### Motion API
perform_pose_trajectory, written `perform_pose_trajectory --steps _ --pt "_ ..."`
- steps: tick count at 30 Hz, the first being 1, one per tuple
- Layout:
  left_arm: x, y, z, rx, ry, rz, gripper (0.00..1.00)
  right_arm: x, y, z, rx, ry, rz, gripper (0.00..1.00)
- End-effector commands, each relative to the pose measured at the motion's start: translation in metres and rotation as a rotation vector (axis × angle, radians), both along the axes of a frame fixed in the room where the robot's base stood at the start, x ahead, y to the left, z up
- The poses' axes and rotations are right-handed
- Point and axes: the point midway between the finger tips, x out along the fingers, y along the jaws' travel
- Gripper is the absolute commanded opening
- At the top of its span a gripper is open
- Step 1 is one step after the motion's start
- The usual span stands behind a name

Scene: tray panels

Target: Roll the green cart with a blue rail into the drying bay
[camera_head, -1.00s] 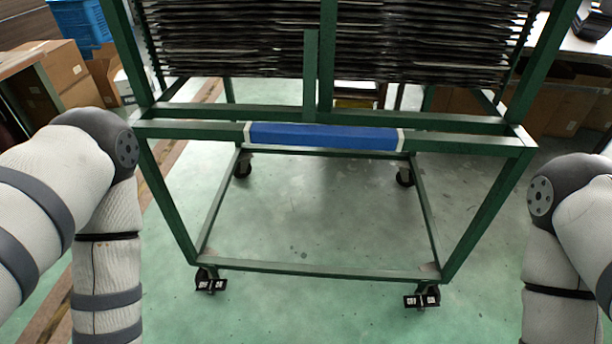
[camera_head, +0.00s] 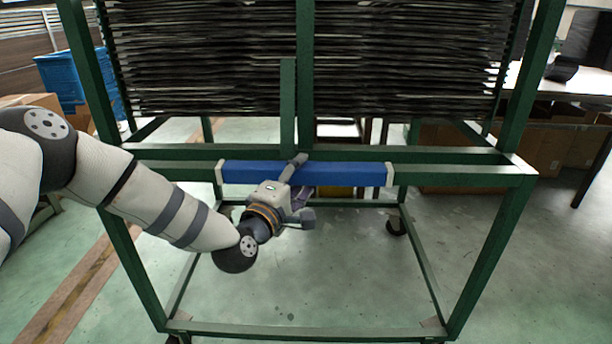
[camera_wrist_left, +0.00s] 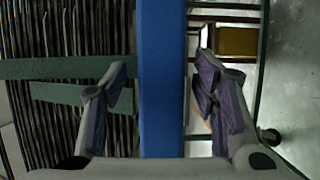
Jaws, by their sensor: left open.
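The green cart (camera_head: 480,250) stands in front of me, its upper frame filled with stacked dark trays (camera_head: 400,60). Its blue rail (camera_head: 345,173) runs across the front bar between two pale end pieces. My left gripper (camera_head: 302,178) is at the rail, left of its middle. In the left wrist view the blue rail (camera_wrist_left: 162,80) runs between the open fingers of my left gripper (camera_wrist_left: 160,95), with a gap on each side. The right gripper is not in view. The drying bay cannot be made out.
Blue crates (camera_head: 62,78) and a cardboard box (camera_head: 35,103) stand at the left. A white table (camera_head: 570,82) with cardboard boxes (camera_head: 560,148) under it is at the right. The green floor right of the cart is clear.

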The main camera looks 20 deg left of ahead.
Motion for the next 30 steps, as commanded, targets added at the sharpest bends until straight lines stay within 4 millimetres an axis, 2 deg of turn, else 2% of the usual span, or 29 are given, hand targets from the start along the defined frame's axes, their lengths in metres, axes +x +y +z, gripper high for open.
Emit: perform_pose_trajectory --steps 5,13,14,20,21,30 --pt "0.020 -0.003 -0.002 0.000 0.003 0.000 0.54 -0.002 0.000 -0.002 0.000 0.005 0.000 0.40" --pt "0.023 -0.003 -0.001 0.000 0.003 0.000 0.54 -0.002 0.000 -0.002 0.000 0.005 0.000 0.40" --pt "0.023 -0.003 -0.001 0.000 0.003 0.000 0.50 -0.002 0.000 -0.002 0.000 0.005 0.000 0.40" --pt "0.023 -0.003 -0.001 0.000 0.003 0.000 0.04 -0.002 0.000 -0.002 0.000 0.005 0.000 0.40" --pt "0.023 -0.003 -0.001 0.000 0.003 0.000 0.00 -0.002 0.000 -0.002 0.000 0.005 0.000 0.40" --pt "0.022 -0.003 -0.002 0.000 0.004 -0.001 0.00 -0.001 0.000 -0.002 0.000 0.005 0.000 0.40"
